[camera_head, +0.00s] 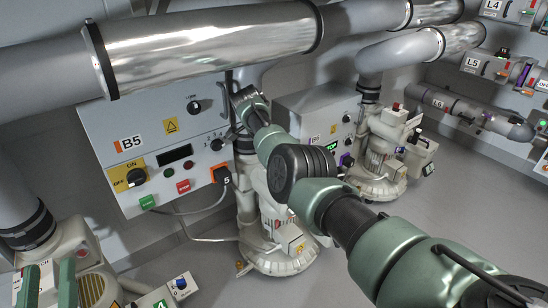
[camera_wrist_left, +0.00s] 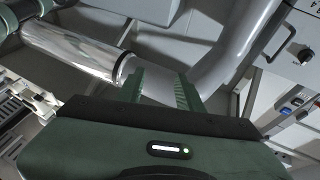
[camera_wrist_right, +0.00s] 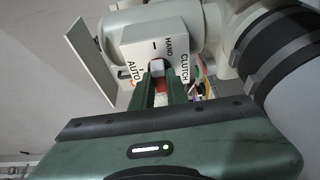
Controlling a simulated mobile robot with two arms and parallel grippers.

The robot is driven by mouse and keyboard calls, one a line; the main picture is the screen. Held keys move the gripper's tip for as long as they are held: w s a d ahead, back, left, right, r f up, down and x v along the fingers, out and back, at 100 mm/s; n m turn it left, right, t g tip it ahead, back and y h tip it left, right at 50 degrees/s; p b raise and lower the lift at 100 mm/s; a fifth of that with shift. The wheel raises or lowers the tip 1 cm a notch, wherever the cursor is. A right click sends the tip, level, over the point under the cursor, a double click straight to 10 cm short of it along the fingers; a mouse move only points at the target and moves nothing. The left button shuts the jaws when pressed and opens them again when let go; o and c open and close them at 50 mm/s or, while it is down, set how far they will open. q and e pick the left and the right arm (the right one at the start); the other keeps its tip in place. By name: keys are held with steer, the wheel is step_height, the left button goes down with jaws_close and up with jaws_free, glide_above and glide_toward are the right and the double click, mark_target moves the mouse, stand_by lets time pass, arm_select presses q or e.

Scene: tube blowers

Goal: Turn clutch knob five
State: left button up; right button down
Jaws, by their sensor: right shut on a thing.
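In the right wrist view a white box marked AUTO, HAND and CLUTCH (camera_wrist_right: 165,42) fills the upper middle. The fingers of my right gripper (camera_wrist_right: 164,88) are shut on the small pale clutch knob (camera_wrist_right: 157,67) on its face; the fingers partly cover the knob. No number shows on this box. In the head view my right arm reaches in from the lower right to beside the B5 panel (camera_head: 150,125), and the clutch knob cannot be made out there. My left gripper (camera_head: 48,284) is open and empty at the lower left; its parted fingers also show in the left wrist view (camera_wrist_left: 160,92).
The B5 panel carries knobs, buttons and an orange plug marked 5 (camera_head: 222,174). A large metal pipe (camera_head: 205,45) runs above it. A second panel (camera_head: 320,120) and a machine (camera_head: 385,150) stand to the right.

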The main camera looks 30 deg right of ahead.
steer(key=c, duration=1.4)
jaws_free()
arm_select(q)
steer(key=shift+f, duration=0.1)
arm_select(e)
steer(key=shift+r, duration=0.15)
